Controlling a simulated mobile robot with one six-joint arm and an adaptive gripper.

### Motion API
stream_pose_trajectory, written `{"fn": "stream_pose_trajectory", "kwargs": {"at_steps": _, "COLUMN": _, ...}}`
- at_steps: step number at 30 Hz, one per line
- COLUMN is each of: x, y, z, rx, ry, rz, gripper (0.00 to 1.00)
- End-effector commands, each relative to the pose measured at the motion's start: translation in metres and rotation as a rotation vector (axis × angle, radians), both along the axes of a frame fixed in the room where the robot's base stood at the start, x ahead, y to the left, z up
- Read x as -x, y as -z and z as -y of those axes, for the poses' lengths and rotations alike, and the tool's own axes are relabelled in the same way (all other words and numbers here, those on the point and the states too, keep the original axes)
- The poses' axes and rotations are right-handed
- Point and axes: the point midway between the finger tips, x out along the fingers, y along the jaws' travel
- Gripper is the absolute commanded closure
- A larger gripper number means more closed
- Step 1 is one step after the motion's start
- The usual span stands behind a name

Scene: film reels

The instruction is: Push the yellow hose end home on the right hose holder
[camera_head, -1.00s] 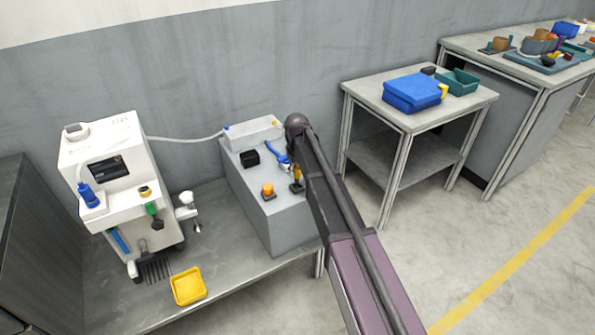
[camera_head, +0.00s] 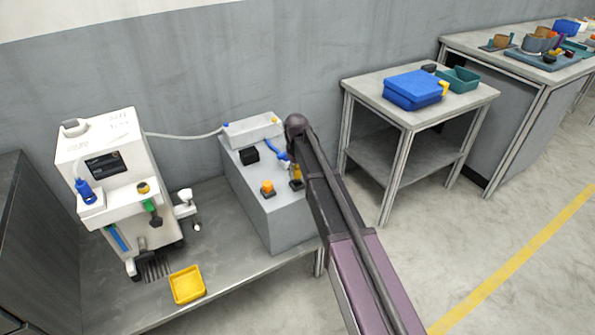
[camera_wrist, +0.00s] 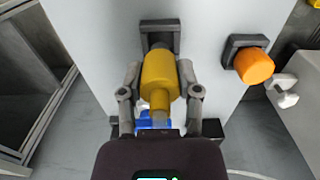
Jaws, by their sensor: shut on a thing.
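The yellow hose end (camera_wrist: 160,75) is between the fingers of my gripper (camera_wrist: 160,80), which is shut on it. Its far end meets a grey stub on the dark square hose holder (camera_wrist: 158,33); I cannot tell how deeply it is seated. In the head view, the yellow hose end (camera_head: 296,171) stands above the right holder (camera_head: 296,184), partly hidden by my arm. Blue hose (camera_head: 277,148) runs behind it. My gripper is mostly hidden there.
An orange hose end (camera_wrist: 254,66) sits on the neighbouring holder, close beside my gripper. A black block (camera_head: 249,155) and a pale box (camera_head: 253,130) are on the same grey block (camera_head: 256,215). A white machine (camera_head: 120,180) and yellow tray (camera_head: 187,284) stand left.

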Motion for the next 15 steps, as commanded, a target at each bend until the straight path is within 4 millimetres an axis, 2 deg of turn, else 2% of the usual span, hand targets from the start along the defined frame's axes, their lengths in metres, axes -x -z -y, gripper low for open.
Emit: {"fn": "stream_pose_trajectory", "kwargs": {"at_steps": 15, "x": 0.001, "y": 0.02, "z": 0.0, "rx": 0.0, "ry": 0.0, "rz": 0.0, "gripper": 1.0}}
